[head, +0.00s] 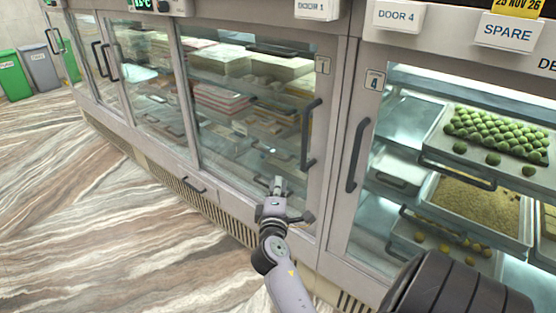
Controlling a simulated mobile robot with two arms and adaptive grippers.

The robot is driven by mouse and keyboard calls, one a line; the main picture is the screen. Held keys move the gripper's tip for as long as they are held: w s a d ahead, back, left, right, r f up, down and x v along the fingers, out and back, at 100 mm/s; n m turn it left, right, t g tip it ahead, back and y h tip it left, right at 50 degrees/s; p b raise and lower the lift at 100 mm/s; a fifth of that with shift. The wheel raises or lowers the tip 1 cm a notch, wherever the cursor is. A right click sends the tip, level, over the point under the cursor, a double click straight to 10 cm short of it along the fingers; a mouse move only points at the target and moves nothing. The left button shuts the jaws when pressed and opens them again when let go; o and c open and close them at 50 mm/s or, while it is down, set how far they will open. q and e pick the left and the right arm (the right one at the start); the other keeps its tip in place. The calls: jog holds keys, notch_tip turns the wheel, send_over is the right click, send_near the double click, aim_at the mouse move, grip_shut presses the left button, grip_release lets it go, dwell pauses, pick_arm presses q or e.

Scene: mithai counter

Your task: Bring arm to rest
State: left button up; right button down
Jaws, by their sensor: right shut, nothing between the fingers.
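My right gripper (278,188) is in the lower middle of the head view, at the end of my grey right arm. It is shut and empty, in front of the lower part of a closed glass door (238,110) of the display counter. I cannot tell whether its fingertips touch the glass. That door's dark handle (311,135) is up and to the right of the gripper, apart from it. My left gripper is not in view.
Door 4 (371,200), with its own handle (357,155), is closed on the right. Behind it, trays hold green sweets (500,130). Other counter doors run to the left. Bins (40,68) stand far left. The striped floor (100,220) is clear.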

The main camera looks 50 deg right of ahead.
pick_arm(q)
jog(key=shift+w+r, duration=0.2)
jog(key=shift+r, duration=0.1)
pick_arm(e)
jog(key=shift+v, duration=0.95)
